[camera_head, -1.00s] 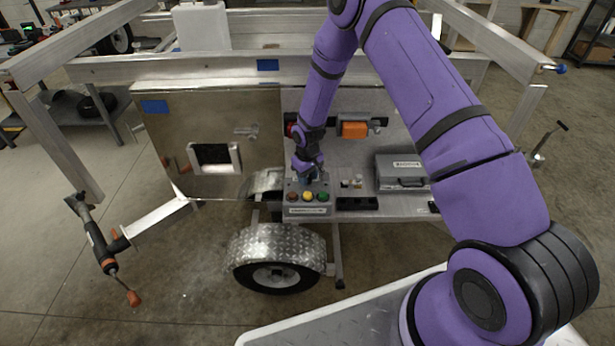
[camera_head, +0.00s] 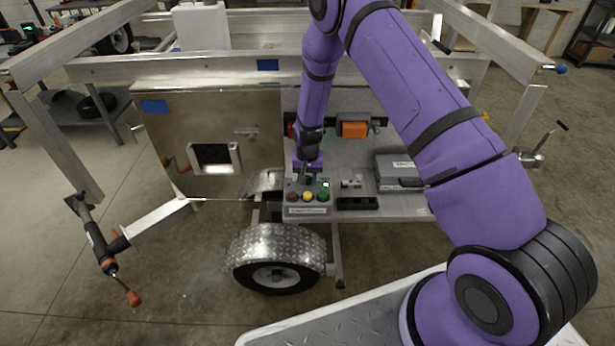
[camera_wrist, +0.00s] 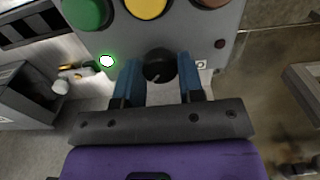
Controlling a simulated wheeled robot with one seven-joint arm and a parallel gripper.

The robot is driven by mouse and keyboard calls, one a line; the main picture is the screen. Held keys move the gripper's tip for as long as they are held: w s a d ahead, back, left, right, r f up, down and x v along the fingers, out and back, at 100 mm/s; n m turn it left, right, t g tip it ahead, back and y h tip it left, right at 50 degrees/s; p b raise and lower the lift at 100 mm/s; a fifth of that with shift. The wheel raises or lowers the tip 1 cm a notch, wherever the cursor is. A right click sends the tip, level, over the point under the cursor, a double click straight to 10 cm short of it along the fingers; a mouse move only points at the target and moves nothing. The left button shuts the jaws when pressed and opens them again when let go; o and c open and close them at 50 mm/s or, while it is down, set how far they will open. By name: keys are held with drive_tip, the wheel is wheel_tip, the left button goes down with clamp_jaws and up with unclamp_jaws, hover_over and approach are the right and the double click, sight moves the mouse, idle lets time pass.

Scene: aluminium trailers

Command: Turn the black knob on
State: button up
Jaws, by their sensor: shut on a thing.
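The black knob (camera_wrist: 159,67) sits on a grey control box, below the coloured buttons in the wrist view. The control box (camera_head: 308,210) also shows in the head view, on the trailer's side shelf. My gripper (camera_wrist: 160,78) has its two blue fingers on either side of the knob and is shut on it. In the head view my gripper (camera_head: 307,172) is at the back of the box top and hides the knob. A small white light ringed in green (camera_wrist: 107,61) is beside the knob.
Green (camera_wrist: 87,12), yellow (camera_wrist: 146,5) and brown buttons line the box close to my fingers. A grey case (camera_head: 400,170) and a black tray (camera_head: 357,203) lie right of the box. An orange item (camera_head: 354,129) is mounted behind. A wheel fender (camera_head: 275,243) is below.

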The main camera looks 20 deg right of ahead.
sight(308, 178)
idle(0.5)
drive_tip(key=o, duration=0.9)
wheel_tip(308, 178, up, 11)
drive_tip(key=shift+f, duration=0.1)
